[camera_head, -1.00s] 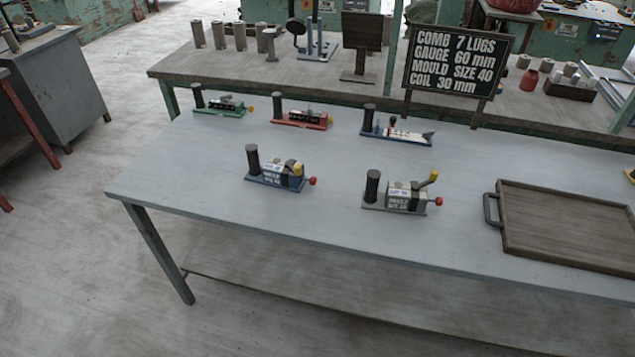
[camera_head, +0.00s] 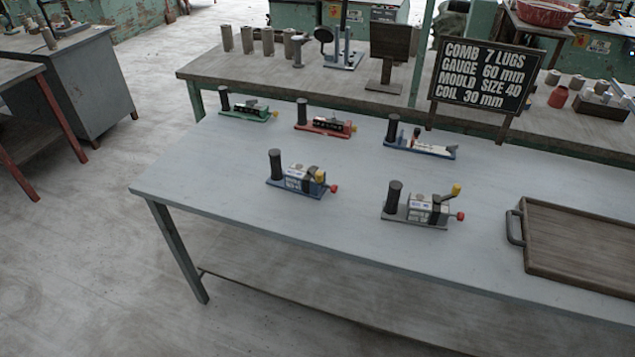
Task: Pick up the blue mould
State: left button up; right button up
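A blue-based tool (camera_head: 297,184) stands at the front left of the grey table. It has a black upright handle, a pale block with a label, a yellow part and a red knob; it looks like the blue mould. A similar grey-based tool (camera_head: 419,210) with a yellow lever and red knob stands to its right. Another blue-based tool (camera_head: 420,146), with a black handle and a flat pale top, stands at the back right. The labels are too small to read now. Neither of my grippers is in view.
Green-based (camera_head: 247,110) and red-based (camera_head: 325,124) tools stand at the table's back left. A wooden tray (camera_head: 580,240) lies on the right. A black sign (camera_head: 486,74) reads comb 7 lugs, gauge 60 mm, mould size 40, coil 30 mm. The table's front left is clear.

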aim_at(296, 180)
jog(key=i+j+z, duration=0.25)
jog(key=i+j, duration=0.25)
jog(key=j, duration=0.15)
jog(key=i+j+z, duration=0.25)
jog(key=i+j, duration=0.2)
jog(key=j, duration=0.3)
